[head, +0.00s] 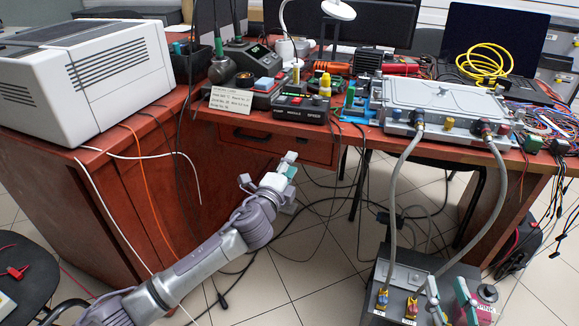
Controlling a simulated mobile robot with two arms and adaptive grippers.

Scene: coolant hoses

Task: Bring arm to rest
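My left arm reaches in from the lower left. Its gripper (289,178), with a teal pad, hangs in free air in front of the red-brown desk's drawer, apart from the hoses; its finger gap is not clear. My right gripper (448,290) shows at the bottom right as two upright fingers with teal, spread apart, with nothing seen between them. It is in front of the dark grey box (408,256). Two grey hoses (393,190) (497,185) run from the front of the silver unit (450,100) on the desk down to coloured connectors (382,299) (411,308) on the box.
A white printer (90,75) stands on the left cabinet. The desk (300,128) is crowded with instruments, a laptop (490,35) and a yellow cable coil (485,62). Loose cables hang beside my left arm. A dark chair seat (30,275) is at the lower left. Tiled floor lies between.

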